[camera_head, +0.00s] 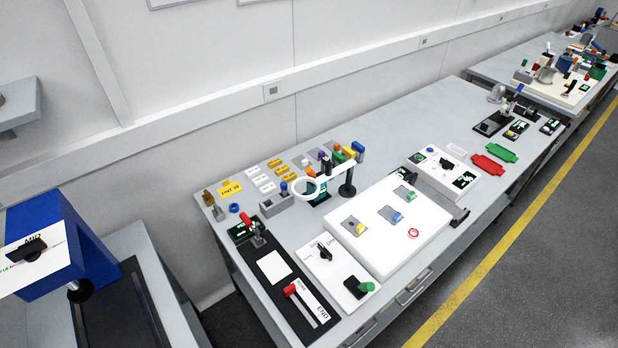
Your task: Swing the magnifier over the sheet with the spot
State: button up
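The magnifier (297,190) is a white ring on a pale arm that runs to a dark upright post (347,186) near the middle of the long bench. The ring hangs over small items left of the post, clear of the white light panel (375,248). Three small sheets lie on the panel: a left one (354,228), a middle one (390,216) and a far one (405,193). Each carries small coloured or grey marks, too small to tell which has the spot. A red ring (413,233) lies near the panel's right side. My gripper is not in view.
A black board with a red-handled slider (291,290) and a white box with a black knob (323,250) sit at the bench's near end. Bottles and coloured blocks (350,152) crowd behind the post. Open floor (520,270) lies right of the bench.

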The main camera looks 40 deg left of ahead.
aim_at(330, 173)
jog(key=u, duration=1.75)
